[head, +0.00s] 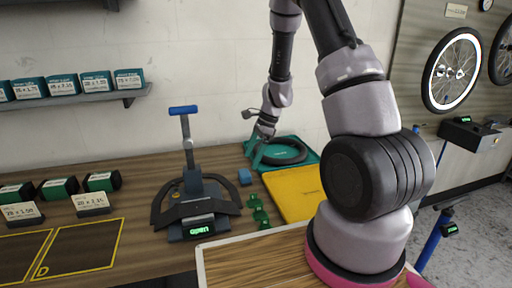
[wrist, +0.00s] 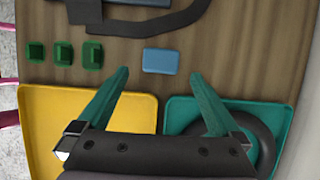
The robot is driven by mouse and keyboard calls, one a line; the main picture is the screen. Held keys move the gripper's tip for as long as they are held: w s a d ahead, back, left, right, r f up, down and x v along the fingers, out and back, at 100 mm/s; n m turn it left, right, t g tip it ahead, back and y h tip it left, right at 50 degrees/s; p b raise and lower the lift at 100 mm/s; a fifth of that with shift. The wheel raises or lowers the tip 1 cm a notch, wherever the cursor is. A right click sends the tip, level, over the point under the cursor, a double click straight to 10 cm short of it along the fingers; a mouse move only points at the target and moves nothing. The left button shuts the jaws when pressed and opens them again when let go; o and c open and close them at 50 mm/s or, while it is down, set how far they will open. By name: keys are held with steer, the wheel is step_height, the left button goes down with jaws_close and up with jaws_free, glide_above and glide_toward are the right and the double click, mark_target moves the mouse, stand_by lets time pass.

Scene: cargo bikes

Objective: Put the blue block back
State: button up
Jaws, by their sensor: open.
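The blue block (head: 245,177) lies on the wooden bench, left of the teal tray and right of the black clamp stand. It also shows in the wrist view (wrist: 160,60), whole, lying flat on the wood. My gripper (head: 254,153) is above the bench at the teal tray's left end. In the wrist view my gripper (wrist: 158,75) is open, with its two teal fingers spread wide and nothing between them. The block appears just beyond the fingertips, centred between them; I cannot tell the height gap exactly.
The clamp stand (head: 192,185) has a blue T-handle and a display reading "open". Three small green holders (head: 257,209) stand beside it. A yellow tray (head: 292,190) and a teal tray (head: 302,147) holding a dark ring lie close by. Boxes fill the left shelf (head: 60,101).

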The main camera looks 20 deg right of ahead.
steer(key=s+d+r+n+t, duration=0.1)
steer(key=s+r+n, duration=0.2)
steer(key=r, duration=0.8)
steer(key=s+r+n+t, duration=0.2)
steer(key=s+r+n, duration=0.1)
steer(key=r, duration=0.8)
steer(key=s+d+r+n+t+h, duration=0.1)
steer(key=s+r+n+t, duration=0.3)
steer(key=s+r+n, duration=0.4)
steer(key=s+r+h, duration=0.1)
steer(key=s+r, duration=0.3)
steer(key=s, duration=0.3)
steer(key=shift+d, duration=0.4)
